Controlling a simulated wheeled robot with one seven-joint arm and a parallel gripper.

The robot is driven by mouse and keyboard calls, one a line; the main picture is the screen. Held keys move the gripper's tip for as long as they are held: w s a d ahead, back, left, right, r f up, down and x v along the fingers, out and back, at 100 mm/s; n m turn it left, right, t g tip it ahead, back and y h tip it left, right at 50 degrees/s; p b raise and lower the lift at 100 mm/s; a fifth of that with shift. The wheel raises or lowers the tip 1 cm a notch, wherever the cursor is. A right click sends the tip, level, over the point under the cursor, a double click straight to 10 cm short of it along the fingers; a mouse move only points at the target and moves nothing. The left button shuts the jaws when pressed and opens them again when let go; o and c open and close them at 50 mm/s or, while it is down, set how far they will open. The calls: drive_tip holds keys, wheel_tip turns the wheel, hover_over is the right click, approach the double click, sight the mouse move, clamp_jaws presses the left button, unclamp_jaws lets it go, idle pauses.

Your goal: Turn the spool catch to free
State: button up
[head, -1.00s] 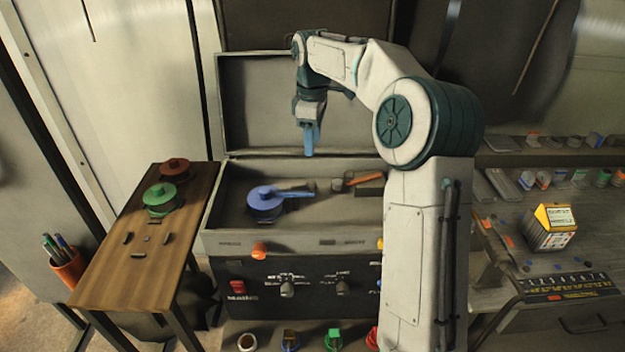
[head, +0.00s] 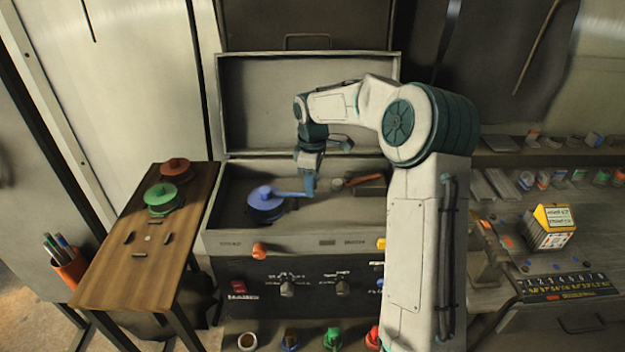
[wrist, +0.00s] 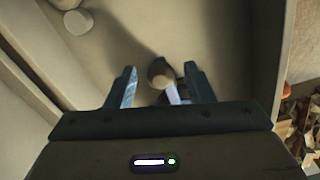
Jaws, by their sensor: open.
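A blue round spool-like piece (head: 265,203) sits in the open case, with a blue lever (head: 290,194) reaching right from its top. I cannot tell for certain which part is the spool catch. My gripper (head: 309,190) points down into the case at the lever's right end. In the wrist view my gripper (wrist: 158,71) is open, its two fingers apart. A rounded pale end (wrist: 159,73) shows between the fingers, with something blue below it. I cannot tell whether either finger touches it.
The case's front wall (head: 290,242) carries an orange knob (head: 259,250). An orange-brown handle (head: 364,178) lies right of my gripper. A wooden side table (head: 120,255) at left holds green (head: 161,196) and red (head: 174,168) round pieces. The raised lid (head: 300,100) stands behind.

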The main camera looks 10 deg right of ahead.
drive_tip(key=c, duration=1)
drive_tip(key=shift+s, duration=0.1)
drive_tip(key=m, duration=0.1)
drive_tip(key=s+m+b, duration=0.1)
drive_tip(key=m, duration=0.1)
drive_tip(key=a+m, duration=0.1)
drive_tip(key=shift+s+m, duration=0.3)
drive_tip(key=shift+m, duration=0.1)
drive_tip(key=a+m, duration=0.1)
drive_tip(key=m, duration=0.1)
drive_tip(key=s+m+b, duration=0.1)
drive_tip(key=m, duration=0.2)
drive_tip(key=a+m, duration=0.1)
drive_tip(key=m, duration=0.2)
drive_tip(key=shift+s+a+b, duration=0.3)
drive_tip(key=shift+s+b, duration=0.1)
drive_tip(key=shift+a+r+m, duration=0.1)
drive_tip(key=shift+a+m, duration=0.2)
drive_tip(key=shift+m, duration=0.5)
drive_tip(key=shift+a+m, duration=0.3)
drive_tip(key=shift+m, duration=0.5)
